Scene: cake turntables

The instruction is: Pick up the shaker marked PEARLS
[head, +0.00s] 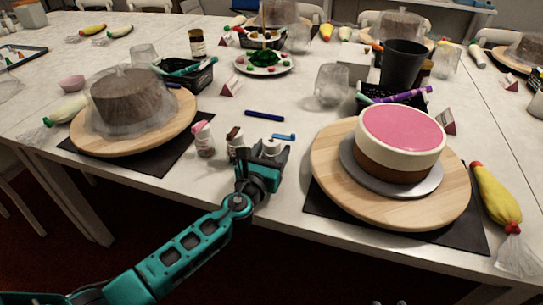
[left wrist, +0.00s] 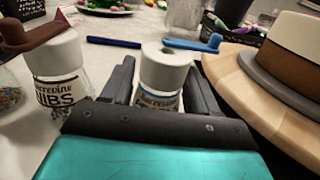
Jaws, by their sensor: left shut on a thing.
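My left gripper (head: 266,152) is shut on a clear shaker with a white lid and a blue lever; the shaker also shows between the fingers in the left wrist view (left wrist: 164,72). Its label is mostly hidden by the gripper, so I cannot read its name. A shaker marked NIBS (left wrist: 60,82), with a white lid and brown lever, stands just left of the gripper; it also shows in the head view (head: 235,150). A pink-topped shaker (head: 204,141) stands farther left. Only small grey tips, possibly my right gripper, show at the head view's bottom edge.
Right of the gripper, a pink-topped cake (head: 400,135) stands on a wooden turntable (head: 335,175). A covered brown cake (head: 125,100) stands on another turntable at left. A blue pen (head: 264,116) lies behind the shakers. A yellow piping bag (head: 497,195) lies at the right.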

